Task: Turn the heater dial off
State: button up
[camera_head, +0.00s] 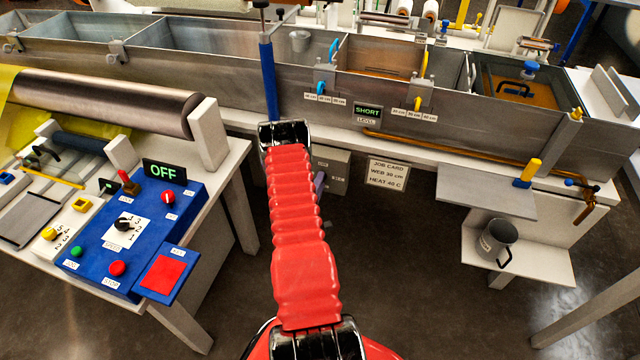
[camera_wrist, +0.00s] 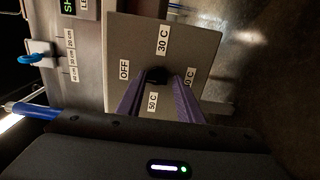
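The heater dial is a black knob (camera_wrist: 157,75) on a grey box (camera_wrist: 190,45) in the wrist view. Labels around it read OFF, 30 C and 50 C; another is partly covered and ends in "0 C". My gripper (camera_wrist: 160,80) has its two purple fingers apart, one on each side of the knob. I cannot tell whether they press on it or only stand around it. The knob's pointer is hidden, so its setting cannot be read. In the head view the grey box (camera_head: 332,170) shows under the bath's front, partly behind my red arm; its dial is hidden.
A blue control panel (camera_head: 135,235) with its own OFF display stands at left. A blue post (camera_head: 269,80) rises beyond my arm. A grey jug (camera_head: 497,240) stands on a low shelf at right.

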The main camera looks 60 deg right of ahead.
jog(key=shift+o, duration=1.4)
jog(key=shift+d+r, duration=0.1)
jog(key=shift+r, duration=0.05)
jog(key=s+a, duration=0.2)
jog(key=a, duration=1.1)
jog(key=shift+a, duration=0.35)
jog(key=shift+s, duration=0.1)
